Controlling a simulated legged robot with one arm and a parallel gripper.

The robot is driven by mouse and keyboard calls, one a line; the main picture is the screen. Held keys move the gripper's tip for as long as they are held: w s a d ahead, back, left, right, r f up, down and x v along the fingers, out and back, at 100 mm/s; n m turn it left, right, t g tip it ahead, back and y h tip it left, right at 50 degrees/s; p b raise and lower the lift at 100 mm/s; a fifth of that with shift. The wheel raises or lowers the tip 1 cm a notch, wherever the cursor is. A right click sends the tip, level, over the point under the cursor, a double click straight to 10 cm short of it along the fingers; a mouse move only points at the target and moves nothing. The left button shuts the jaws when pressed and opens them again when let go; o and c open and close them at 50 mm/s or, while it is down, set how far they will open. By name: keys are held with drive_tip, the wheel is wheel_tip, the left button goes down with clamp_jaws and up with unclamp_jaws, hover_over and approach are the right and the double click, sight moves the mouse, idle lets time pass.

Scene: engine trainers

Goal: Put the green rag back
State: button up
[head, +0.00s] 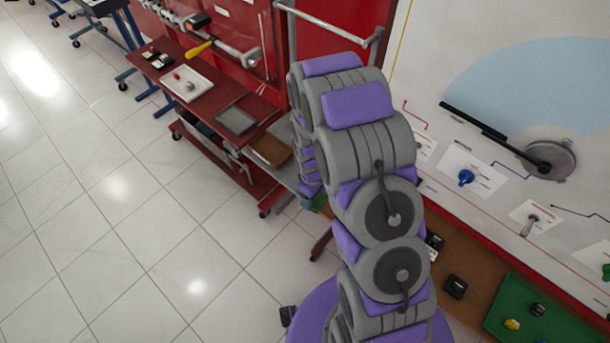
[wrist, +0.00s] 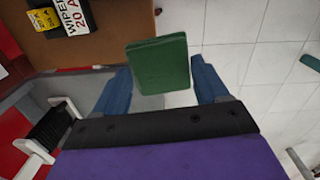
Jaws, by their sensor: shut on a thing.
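The green rag (wrist: 158,62) shows in the wrist view as a flat, dark green rectangle. My gripper (wrist: 161,82) has its two blue fingers on either side of the rag and is shut on it. White floor tiles show behind and beside the rag. In the head view my arm hides most of the gripper. A small green patch shows beside the arm there, and I cannot tell for sure that it is the rag.
A brown board (wrist: 115,40) with black labelled relays (wrist: 72,15) lies near the rag. A red cart (head: 190,88) carries a white tray (head: 187,84) and a grey tray (head: 235,120). A trainer panel (head: 500,60) stands at right, above a green mat (head: 545,325). Tiled floor at left is clear.

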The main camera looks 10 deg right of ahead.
drive_tip(key=shift+s+a+f+m+y, duration=0.15)
drive_tip(key=shift+s+a+f+m, duration=0.05)
drive_tip(key=shift+s, duration=0.35)
drive_tip(key=shift+s+a+f+m+y, duration=0.15)
drive_tip(key=shift+s+f+m, duration=0.05)
drive_tip(key=shift+s, duration=0.3)
drive_tip(key=shift+w+a+f, duration=0.1)
drive_tip(key=shift+w+a, duration=0.1)
drive_tip(key=shift+a, duration=0.1)
drive_tip(key=w, duration=0.4)
drive_tip(key=w+f+b, duration=0.1)
drive_tip(key=w, duration=0.4)
drive_tip(key=w+d+b, duration=0.1)
drive_tip(key=w, duration=0.4)
drive_tip(key=shift+w+f, duration=0.25)
drive_tip(key=shift+w+a, duration=0.2)
drive_tip(key=shift+w, duration=0.25)
drive_tip(key=shift+d+f+b, duration=0.2)
drive_tip(key=shift+f+b, duration=0.2)
drive_tip(key=shift+f, duration=0.5)
drive_tip(key=shift+d+f+b, duration=0.2)
drive_tip(key=shift+f+b, duration=0.2)
drive_tip(key=shift+f, duration=0.45)
drive_tip(key=o, duration=0.9)
drive_tip(key=shift+a, duration=0.3)
drive_tip(key=shift+o, duration=0.2)
drive_tip(key=shift+d+r, duration=0.1)
